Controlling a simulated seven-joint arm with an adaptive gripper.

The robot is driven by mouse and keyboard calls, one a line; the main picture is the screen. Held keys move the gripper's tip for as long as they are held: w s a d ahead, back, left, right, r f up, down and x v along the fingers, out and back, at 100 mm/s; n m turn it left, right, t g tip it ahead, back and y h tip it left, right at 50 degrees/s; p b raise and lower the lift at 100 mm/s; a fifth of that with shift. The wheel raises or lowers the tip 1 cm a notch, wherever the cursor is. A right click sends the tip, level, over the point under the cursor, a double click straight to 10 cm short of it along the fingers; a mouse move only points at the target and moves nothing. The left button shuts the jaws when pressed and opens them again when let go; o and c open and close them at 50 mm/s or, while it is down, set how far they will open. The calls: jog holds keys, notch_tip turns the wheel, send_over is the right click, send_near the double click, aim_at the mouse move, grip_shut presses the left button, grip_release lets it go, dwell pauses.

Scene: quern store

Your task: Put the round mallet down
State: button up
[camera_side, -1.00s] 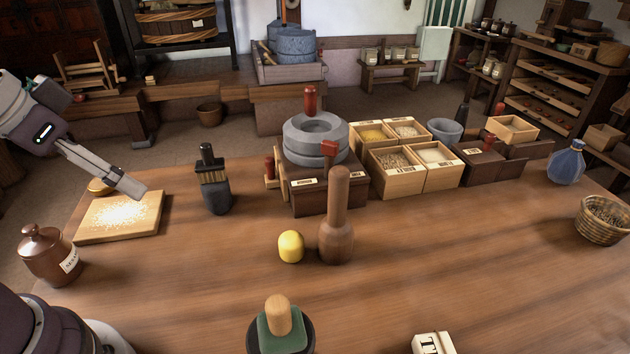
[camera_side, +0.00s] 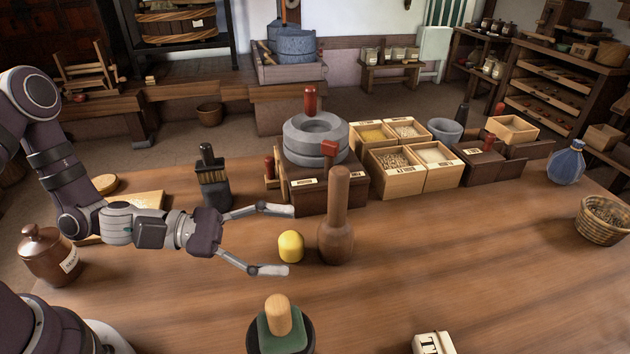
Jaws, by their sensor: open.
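The round mallet (camera_side: 336,238) is brown wood and stands upright on the table, its bulbous head down and its long handle (camera_side: 338,190) pointing up. My gripper (camera_side: 281,240) is open wide and empty, reaching in from the left. Its fingertips point right toward the mallet and stop short of it. One finger is on the far side and one on the near side. A small yellow rounded object (camera_side: 291,247) stands just left of the mallet, close to the gap between my fingertips.
A stone quern (camera_side: 315,140) on a dark wooden box stands behind the mallet. Grain boxes (camera_side: 400,182) are at back right. A dark brush (camera_side: 213,180) stands behind my gripper. A green-topped, wooden-knobbed object (camera_side: 280,330) is in front. The table is clear to the mallet's right.

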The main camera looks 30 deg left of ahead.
aim_at(338, 189)
jog(key=w+a+n+t+y, duration=0.35)
jog(key=n+t, duration=0.25)
jog(key=n, duration=0.4)
jog(key=x, duration=1)
jog(key=shift+w+a, duration=0.15)
jog(key=shift+a, duration=0.1)
grip_shut()
